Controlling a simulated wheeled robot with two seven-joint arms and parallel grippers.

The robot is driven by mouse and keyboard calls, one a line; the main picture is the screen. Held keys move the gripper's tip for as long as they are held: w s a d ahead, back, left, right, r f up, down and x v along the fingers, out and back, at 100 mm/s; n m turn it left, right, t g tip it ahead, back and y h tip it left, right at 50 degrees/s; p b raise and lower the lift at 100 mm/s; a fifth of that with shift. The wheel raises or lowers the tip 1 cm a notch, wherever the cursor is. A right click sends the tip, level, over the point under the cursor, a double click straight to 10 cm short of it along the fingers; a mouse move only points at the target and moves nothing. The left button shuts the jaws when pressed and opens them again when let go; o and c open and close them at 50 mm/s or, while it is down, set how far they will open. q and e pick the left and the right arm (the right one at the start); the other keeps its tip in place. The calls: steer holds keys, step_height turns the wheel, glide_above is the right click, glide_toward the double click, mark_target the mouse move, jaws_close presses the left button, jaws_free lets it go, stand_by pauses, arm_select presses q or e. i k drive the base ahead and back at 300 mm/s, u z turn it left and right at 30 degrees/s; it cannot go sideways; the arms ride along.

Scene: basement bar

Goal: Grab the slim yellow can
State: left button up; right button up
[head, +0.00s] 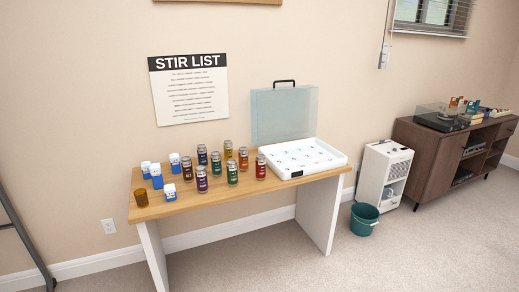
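Several cans with silver tops stand upright on a wooden table (215,205) in the head view. A can that looks yellow (228,150) stands at the back of the group. An orange-amber can (243,158) stands just right of it and a little nearer. At this size I cannot tell for sure which of these two is the slim yellow one. A green can (232,174) stands in front of them, and a red can (260,167) to the right. Neither of my grippers is in view.
A white tray (325,168) with a raised clear lid (284,114) sits right of the cans. Blue-and-white boxes (157,177) and a brown cup (141,197) stand left. A teal bucket (364,220) and white cabinet (383,174) are on the floor right. Carpet before the table is clear.

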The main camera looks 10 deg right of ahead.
mark_target(228, 144)
steer(key=z, duration=0.85)
steer(key=i, duration=1.5)
steer(key=u, duration=0.3)
steer(key=i, duration=1.1)
steer(key=u, duration=1.05)
